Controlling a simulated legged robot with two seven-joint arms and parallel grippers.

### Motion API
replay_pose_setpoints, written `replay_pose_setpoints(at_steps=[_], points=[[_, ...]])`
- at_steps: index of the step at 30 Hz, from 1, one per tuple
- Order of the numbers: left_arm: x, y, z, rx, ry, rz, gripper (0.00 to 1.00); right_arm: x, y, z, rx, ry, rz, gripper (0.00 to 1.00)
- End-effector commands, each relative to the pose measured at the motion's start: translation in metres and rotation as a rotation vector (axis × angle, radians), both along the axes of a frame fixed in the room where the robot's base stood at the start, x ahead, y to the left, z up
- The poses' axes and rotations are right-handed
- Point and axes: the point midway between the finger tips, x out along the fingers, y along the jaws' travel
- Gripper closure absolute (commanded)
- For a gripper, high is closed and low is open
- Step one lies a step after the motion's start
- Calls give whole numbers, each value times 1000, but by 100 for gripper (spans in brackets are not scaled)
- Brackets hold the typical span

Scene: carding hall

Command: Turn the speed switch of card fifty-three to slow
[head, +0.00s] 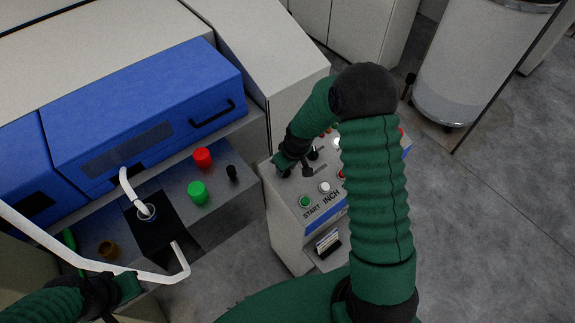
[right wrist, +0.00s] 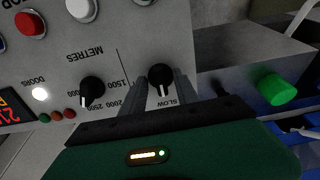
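The control box (head: 285,225) of the card stands right of centre in the head view. In the right wrist view, upside down, its speed switch (right wrist: 161,78) is a black knob with a white pointer; the word SLOW is beside it, and the pointer faces down the picture, towards that side.
A METRES knob (right wrist: 91,90) sits beside the switch. The panel has green START (head: 305,201), white INCH (head: 324,187) and red buttons. Left stand a blue-fronted machine (head: 150,105) and a bent white tube (head: 85,257). My right arm covers part of the panel.

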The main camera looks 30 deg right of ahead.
Motion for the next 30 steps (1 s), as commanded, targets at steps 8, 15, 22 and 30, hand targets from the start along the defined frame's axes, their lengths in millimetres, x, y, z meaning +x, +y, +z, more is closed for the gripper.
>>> replay_pose_setpoints(at_steps=[8, 15, 22, 30], points=[[0, 0, -6, 0, 0, 0, 64, -12, -3, 51, -3, -8, -2, 64], [0, 0, -10, 0, 0, 0, 64, -29, -5, 119, -3, -7, -2, 64], [0, 0, -12, 0, 0, 0, 64, -40, -5, 156, 0, -1, -1, 64], [0, 0, -12, 0, 0, 0, 64, -42, -5, 161, 1, 1, -1, 64]])
